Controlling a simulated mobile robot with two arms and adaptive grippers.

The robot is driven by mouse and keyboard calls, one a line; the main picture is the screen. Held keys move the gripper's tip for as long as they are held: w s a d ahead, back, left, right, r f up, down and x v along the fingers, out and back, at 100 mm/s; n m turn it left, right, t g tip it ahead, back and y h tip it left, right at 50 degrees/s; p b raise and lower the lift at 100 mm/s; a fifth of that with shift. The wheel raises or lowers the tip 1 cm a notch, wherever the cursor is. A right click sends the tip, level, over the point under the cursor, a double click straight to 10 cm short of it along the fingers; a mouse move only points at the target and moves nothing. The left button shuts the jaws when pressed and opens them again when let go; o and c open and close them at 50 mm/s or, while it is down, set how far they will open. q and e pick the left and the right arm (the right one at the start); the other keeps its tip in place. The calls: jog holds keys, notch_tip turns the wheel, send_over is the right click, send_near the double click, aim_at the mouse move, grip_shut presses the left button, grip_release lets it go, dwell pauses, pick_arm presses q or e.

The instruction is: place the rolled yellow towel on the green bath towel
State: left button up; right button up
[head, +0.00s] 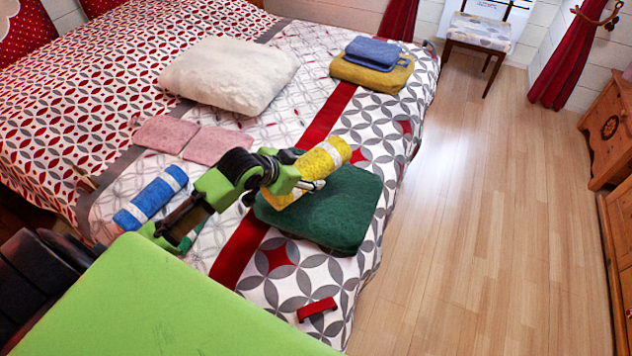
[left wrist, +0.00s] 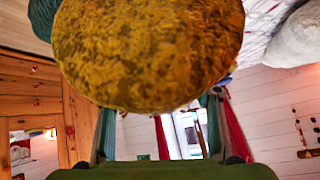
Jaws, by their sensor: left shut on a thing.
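The rolled yellow towel (head: 327,155) is held in my left gripper (head: 308,172), which is shut on it. A pale band wraps the roll. The roll lies across the left part of the folded green bath towel (head: 340,212) in the head view; whether it touches the green towel or hangs just above cannot be told. The green towel lies flat near the bed's right edge. In the left wrist view the round yellow end of the roll (left wrist: 150,50) fills the upper middle and hides much of the scene. My right gripper is not in view.
A rolled blue towel (head: 152,197) and pink folded cloths (head: 190,138) lie left of the arm. A white pillow (head: 230,75) and a blue cloth on a folded mustard towel (head: 372,72) lie farther back. A red object (head: 317,309) lies at the near edge. Wooden floor (head: 500,200) is clear.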

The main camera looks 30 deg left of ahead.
pick_arm(q)
jog(key=x, duration=0.5)
jog(key=shift+f, duration=0.4)
jog(key=shift+x, duration=1)
jog(key=shift+f+b, duration=0.35)
jog(key=shift+f, duration=1.3)
jog(key=o, duration=1.2)
jog(key=shift+f, duration=0.15)
jog(key=shift+o, duration=0.2)
